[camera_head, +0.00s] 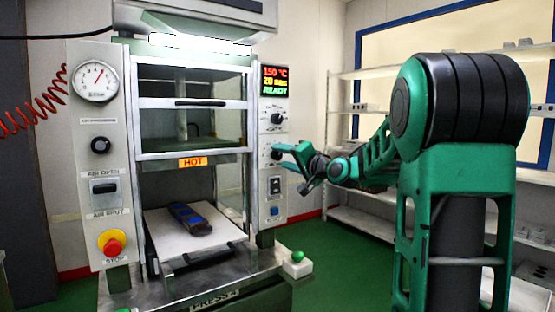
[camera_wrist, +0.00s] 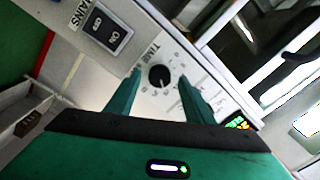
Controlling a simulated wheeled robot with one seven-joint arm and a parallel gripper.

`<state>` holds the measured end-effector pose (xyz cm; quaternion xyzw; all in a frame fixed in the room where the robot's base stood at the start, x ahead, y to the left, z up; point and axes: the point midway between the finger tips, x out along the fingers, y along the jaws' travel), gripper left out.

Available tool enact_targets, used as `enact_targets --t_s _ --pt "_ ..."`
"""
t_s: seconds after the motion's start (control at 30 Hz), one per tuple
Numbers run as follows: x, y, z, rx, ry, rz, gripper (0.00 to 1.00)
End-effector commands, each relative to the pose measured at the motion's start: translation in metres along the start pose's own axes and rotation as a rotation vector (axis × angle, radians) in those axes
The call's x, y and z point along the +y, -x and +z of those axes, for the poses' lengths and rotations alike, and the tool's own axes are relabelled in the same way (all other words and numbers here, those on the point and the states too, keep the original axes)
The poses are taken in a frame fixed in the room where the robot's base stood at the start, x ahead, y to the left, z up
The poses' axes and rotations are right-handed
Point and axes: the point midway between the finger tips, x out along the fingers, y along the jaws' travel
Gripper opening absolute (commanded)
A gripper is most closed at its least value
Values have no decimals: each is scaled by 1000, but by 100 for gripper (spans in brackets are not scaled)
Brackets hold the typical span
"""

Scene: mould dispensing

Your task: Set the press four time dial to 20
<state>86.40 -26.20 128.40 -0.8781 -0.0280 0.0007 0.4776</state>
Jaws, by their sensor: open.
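The press (camera_head: 198,215) is labelled PRESS 4. Its time dial, a round black knob (camera_wrist: 159,76), shows in the wrist view on a light panel marked TIME, with small scale figures I cannot read. In the head view the knob (camera_head: 276,155) is on the right panel, the lower of two black knobs. My gripper (camera_head: 287,157) is at this knob. In the wrist view my gripper (camera_wrist: 159,77) is open, one finger on each side of the knob, with visible gaps. The display (camera_head: 275,80) reads 150 °C, 20 sec and READY.
The upper knob (camera_head: 277,119) is just above the time dial. A mains switch (camera_wrist: 104,29) lies below it on the same panel. A red stop button (camera_head: 112,244) is on the left panel. A dark mould (camera_head: 190,218) lies on the pull-out plate. Shelves (camera_head: 362,221) stand behind.

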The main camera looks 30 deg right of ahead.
Motion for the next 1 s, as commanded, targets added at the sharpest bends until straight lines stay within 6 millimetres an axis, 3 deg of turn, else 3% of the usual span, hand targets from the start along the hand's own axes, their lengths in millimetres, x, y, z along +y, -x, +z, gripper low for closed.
enact_targets --t_s 0.3,0.5,1.0 --pt "0 60 0 2 0 1 48" --pt "0 82 0 -1 -1 1 48" --pt "0 88 1 -2 0 1 48"
